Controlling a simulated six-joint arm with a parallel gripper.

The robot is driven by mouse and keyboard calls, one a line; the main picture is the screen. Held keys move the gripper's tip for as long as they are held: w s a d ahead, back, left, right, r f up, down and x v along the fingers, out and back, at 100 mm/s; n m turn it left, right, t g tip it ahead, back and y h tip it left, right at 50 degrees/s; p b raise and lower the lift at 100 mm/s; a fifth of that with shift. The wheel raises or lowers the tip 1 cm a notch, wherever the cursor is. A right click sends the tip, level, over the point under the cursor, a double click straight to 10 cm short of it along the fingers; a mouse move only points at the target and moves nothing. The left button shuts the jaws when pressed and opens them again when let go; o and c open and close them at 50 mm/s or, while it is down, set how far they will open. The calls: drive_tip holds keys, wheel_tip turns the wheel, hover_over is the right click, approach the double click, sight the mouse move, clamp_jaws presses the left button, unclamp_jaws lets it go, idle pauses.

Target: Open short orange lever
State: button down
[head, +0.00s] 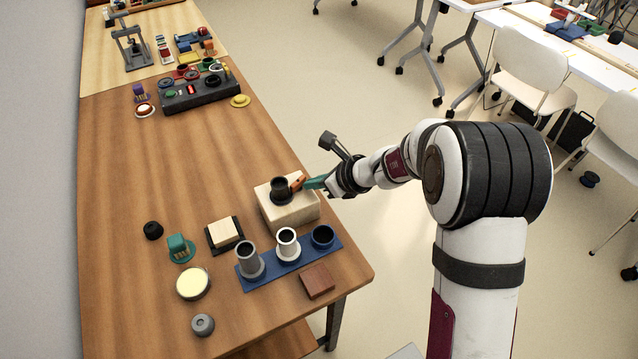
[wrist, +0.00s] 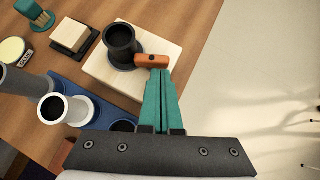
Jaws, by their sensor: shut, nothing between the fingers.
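The short orange lever (wrist: 152,61) sticks out from the side of a dark cup-like fitting (wrist: 121,42) in the wrist view. The fitting stands on a pale wooden block (wrist: 103,72). In the head view the orange lever (head: 297,183) points from the fitting (head: 281,189) toward my gripper. My gripper (wrist: 158,74) has teal fingers, closed together and empty. Their tips are right at the near side of the lever; whether they touch it I cannot tell. In the head view my gripper (head: 309,184) reaches in from the right over the wooden block (head: 291,210).
A blue tray (head: 270,275) in front of the block holds grey, white and dark blue cups. A brown block (head: 317,281) lies near the table's front edge. A black-and-cream block (head: 224,233) and a teal brush (head: 179,246) stand left. The table middle is clear.

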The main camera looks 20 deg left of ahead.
drive_tip(key=shift+w+n+g, duration=0.25)
drive_tip(key=shift+n+g, duration=0.25)
drive_tip(key=shift+n, duration=0.15)
drive_tip(key=shift+w+n+g, duration=0.2)
drive_tip(key=shift+n+g, duration=0.3)
drive_tip(key=shift+n, duration=0.15)
drive_tip(key=n+g, duration=0.1)
drive_tip(key=w+n+g, duration=0.1)
drive_tip(key=n, duration=0.1)
drive_tip(key=w+a+n+g, duration=0.1)
drive_tip(key=n, duration=0.1)
drive_tip(key=shift+g, duration=0.4)
drive_tip(key=shift+w+a, duration=0.45)
drive_tip(key=shift+a, duration=0.15)
idle(0.5)
idle(0.4)
